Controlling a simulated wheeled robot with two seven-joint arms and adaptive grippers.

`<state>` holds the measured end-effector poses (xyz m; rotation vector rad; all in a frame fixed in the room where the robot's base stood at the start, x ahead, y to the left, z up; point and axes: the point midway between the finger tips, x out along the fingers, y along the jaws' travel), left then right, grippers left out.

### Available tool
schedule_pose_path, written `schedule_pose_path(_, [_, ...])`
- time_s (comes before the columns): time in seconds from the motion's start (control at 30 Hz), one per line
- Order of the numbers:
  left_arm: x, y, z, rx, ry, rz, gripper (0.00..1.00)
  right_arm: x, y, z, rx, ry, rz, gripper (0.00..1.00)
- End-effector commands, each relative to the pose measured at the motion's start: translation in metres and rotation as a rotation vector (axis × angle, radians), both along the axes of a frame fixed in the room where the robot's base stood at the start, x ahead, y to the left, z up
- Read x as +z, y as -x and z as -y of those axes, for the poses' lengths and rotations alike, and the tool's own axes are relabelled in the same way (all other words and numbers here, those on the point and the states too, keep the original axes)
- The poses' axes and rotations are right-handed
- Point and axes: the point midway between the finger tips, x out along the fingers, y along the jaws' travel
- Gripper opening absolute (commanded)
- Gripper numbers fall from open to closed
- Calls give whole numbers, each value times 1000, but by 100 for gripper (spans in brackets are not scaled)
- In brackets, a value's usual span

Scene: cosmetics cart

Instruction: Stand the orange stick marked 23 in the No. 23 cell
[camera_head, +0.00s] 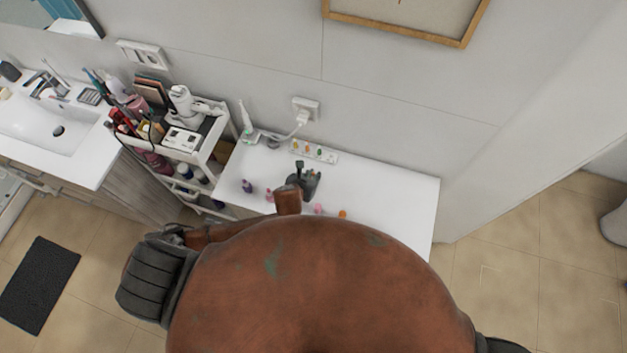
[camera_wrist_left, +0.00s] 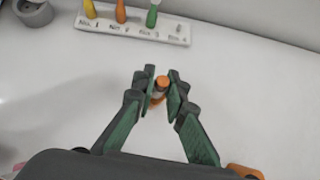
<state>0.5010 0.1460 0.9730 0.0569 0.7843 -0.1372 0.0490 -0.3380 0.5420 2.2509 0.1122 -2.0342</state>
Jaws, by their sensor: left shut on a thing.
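My left gripper (camera_head: 305,180) is over the white table and shows in the left wrist view (camera_wrist_left: 160,84). There its fingers are closed around a small stick with an orange top (camera_wrist_left: 162,81); its number cannot be read. The white rack (camera_head: 326,155) stands at the table's back. In the left wrist view the rack (camera_wrist_left: 118,29) holds a yellow, an orange and a green stick; its rightmost cell (camera_wrist_left: 178,30) shows no coloured stick. The cell labels are too blurred to read surely. The held stick is in front of the rack, apart from it. My right gripper is not in view.
A purple item (camera_head: 247,186), pink items (camera_head: 319,208) and an orange item (camera_head: 343,214) stand on the table's front part. An electric toothbrush (camera_head: 247,123) stands at the back left. A loaded cart (camera_head: 200,150) is to the left. The table's right side is clear.

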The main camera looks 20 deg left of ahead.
Motion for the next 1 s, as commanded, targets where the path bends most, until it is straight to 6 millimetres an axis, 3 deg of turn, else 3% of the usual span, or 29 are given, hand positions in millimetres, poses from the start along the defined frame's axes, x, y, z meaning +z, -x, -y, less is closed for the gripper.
schedule_pose_path(0.57, [7,-1,0,0,0,2,0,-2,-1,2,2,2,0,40])
schedule_pose_path(0.73, [33,-2,0,-2,0,7,0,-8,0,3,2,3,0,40])
schedule_pose_path(1.0, [93,50,-14,-3,2,2,0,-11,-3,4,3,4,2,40])
